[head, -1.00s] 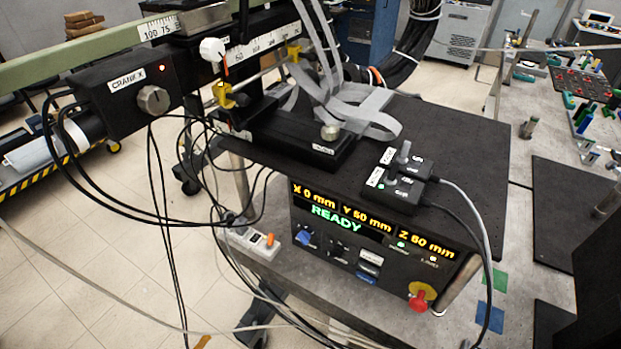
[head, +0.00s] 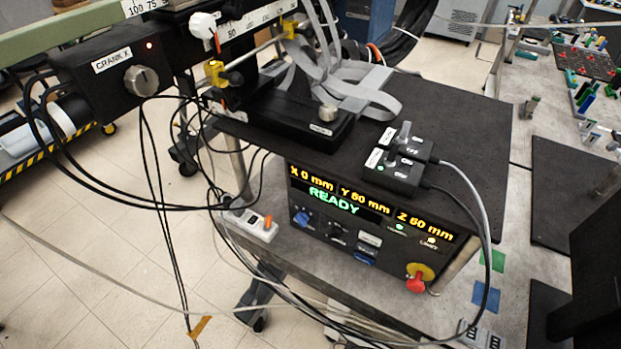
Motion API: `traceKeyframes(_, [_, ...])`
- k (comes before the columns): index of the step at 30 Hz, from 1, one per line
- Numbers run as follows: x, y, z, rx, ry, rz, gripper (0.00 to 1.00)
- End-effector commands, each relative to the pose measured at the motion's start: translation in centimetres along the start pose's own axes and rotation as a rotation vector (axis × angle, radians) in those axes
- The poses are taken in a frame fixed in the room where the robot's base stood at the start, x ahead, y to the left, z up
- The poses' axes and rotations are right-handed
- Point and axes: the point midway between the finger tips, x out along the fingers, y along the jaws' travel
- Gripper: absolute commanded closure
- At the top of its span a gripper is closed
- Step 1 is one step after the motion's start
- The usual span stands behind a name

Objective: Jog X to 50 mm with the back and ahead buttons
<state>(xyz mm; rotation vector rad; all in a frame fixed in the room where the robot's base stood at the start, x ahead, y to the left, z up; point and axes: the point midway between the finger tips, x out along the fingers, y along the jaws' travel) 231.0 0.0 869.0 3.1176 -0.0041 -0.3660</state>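The control box (head: 300,228) stands on a grey bench under a black tabletop. Its display (head: 345,201) reads X 0 mm and READY in green; Y and Z each read 50 or 60 mm. Below it are a blue knob (head: 302,218), a black knob (head: 336,231), a pale button (head: 369,240) and a blue button (head: 364,258). Their labels are too small to read, so I cannot tell which are back and ahead. A green lamp (head: 398,225) and a yellow lamp (head: 431,240) are lit. My gripper is not in view.
A red emergency-stop knob (head: 415,284) juts from the box's right end. The CRANK X box (head: 112,70) with a silver knob is at upper left. Two small switch boxes (head: 391,175) sit on the tabletop. Cables hang in front on the left and loop past the right side.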

Motion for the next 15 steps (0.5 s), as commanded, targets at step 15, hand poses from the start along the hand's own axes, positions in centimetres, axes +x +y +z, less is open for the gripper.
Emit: traceKeyframes(15, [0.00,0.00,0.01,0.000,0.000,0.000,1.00])
